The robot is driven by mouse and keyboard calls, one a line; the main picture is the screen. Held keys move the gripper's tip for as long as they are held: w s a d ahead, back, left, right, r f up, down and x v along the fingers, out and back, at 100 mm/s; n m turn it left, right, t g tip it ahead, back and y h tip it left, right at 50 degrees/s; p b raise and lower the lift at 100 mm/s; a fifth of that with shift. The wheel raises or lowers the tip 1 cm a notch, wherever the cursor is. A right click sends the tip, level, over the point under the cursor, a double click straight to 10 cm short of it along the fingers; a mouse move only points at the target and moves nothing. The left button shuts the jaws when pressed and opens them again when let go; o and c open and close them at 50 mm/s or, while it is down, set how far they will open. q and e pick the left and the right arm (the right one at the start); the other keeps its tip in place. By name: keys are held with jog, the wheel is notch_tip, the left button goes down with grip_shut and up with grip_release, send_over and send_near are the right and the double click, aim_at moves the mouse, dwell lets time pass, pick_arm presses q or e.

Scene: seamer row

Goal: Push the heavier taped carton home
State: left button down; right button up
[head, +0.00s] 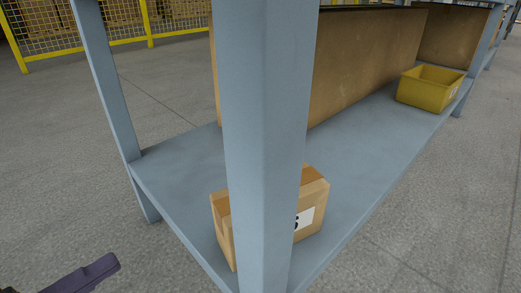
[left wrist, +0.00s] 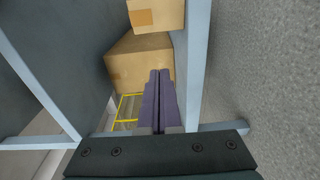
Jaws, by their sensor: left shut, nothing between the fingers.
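A brown taped carton (head: 313,188) sits on the near end of a blue-grey lower shelf (head: 180,160). A post hides its middle, and a white label with a partly hidden dark mark shows on its right face. My left gripper (head: 113,263) is at the lower left, outside the shelf and apart from the carton. In the left wrist view its two purple fingers (left wrist: 160,73) are together and empty. Two brown boxes show past them there, a smaller one (left wrist: 165,14) at the top and a larger one (left wrist: 130,62); I cannot tell which is the taped carton. My right gripper is not in view.
A blue-grey post (head: 265,110) stands in front of the carton. A large brown box or panel (head: 365,60) stands farther along the shelf. A yellow bin (head: 425,92) sits near the shelf's right edge. Yellow mesh fencing (head: 100,25) is behind. The grey floor at left is clear.

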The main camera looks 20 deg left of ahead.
pick_arm(q)
jog(key=d+b+x, duration=0.1)
jog(key=x, duration=0.3)
jog(key=b+x, duration=0.1)
jog(key=x, duration=0.3)
jog(key=s+d+b+x, duration=0.1)
jog(key=b+x, duration=0.1)
jog(key=x, duration=0.2)
jog(key=shift+w+d+r, duration=0.25)
jog(key=shift+w+d, duration=0.1)
jog(key=shift+d, duration=0.1)
jog(key=shift+w, duration=0.1)
